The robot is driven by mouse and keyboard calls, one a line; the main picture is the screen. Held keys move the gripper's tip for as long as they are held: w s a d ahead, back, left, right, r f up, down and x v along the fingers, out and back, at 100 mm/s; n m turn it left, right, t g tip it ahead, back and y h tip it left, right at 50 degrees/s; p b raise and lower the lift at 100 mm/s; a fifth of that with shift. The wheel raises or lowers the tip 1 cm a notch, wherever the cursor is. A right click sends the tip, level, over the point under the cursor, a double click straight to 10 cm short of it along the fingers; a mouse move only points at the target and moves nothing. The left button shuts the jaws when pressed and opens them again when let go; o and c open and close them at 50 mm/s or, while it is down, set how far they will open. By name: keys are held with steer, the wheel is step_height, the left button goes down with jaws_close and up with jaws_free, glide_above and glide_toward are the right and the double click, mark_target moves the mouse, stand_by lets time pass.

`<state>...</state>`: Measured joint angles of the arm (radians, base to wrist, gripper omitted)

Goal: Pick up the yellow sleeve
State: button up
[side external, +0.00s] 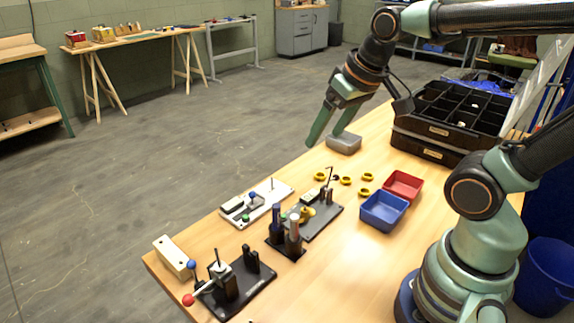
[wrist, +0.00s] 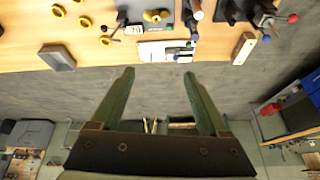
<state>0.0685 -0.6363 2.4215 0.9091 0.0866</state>
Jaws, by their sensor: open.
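Several small yellow rings (side external: 345,181) lie on the wooden table, and they also show in the wrist view (wrist: 84,22). Another yellow piece (side external: 304,214) sits on a dark plate with a fixture; in the wrist view this piece (wrist: 155,15) is near the top edge. I cannot tell which of these is the yellow sleeve. My gripper (side external: 323,138) is open and empty, its two green fingers spread, above and beyond the table's far edge. In the wrist view my gripper (wrist: 158,73) has grey floor between its fingers, and the yellow pieces are apart from it.
Red (side external: 403,186) and blue (side external: 384,211) bins, a black compartment tray (side external: 455,115), a white plate fixture (side external: 257,203), a dark stand (side external: 286,240) and a red-knobbed lever fixture (side external: 235,285) occupy the table.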

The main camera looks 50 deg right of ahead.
steer(key=w+d+f+m+g, duration=0.2)
steer(key=w+d+f+m, duration=0.15)
steer(key=d+m, duration=0.55)
steer(key=w+d+f+m+g, duration=0.2)
steer(key=d+f+m, duration=0.3)
steer(key=d, duration=0.8)
steer(key=s+d+f+m+g, duration=0.1)
steer(key=s+d+f+m, duration=0.3)
steer(key=d, duration=0.3)
steer(key=f, duration=0.8)
steer(key=w+f, duration=0.1)
steer(key=f, duration=0.3)
steer(key=shift+a+f, duration=0.25)
steer(key=shift+a, duration=0.05)
jaws_close()
